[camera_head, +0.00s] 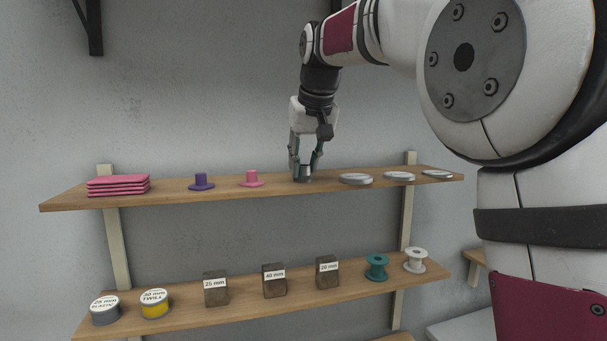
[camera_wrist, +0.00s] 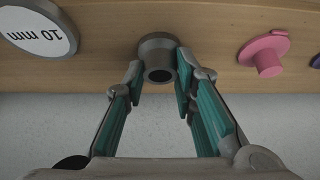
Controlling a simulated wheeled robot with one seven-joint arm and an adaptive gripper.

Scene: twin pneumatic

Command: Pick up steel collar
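The steel collar (camera_head: 303,175) is a grey flanged ring standing on the upper wooden shelf (camera_head: 225,189). In the wrist view the collar (camera_wrist: 157,46) is at top centre, its round hole facing the camera. My gripper (camera_head: 305,165) is at the collar from above in the head view. In the wrist view the teal fingers of my gripper (camera_wrist: 159,78) are spread, one on each side of the collar's narrow neck. A small gap shows at the left finger. The right finger is very close, and I cannot tell whether it touches.
A pink flanged piece (camera_head: 251,179) and a purple one (camera_head: 201,182) stand left of the collar, with pink folded stacks (camera_head: 118,185) beyond. Silvery discs (camera_head: 355,179) lie to the right. The lower shelf (camera_head: 250,303) holds tins, labelled blocks and spools.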

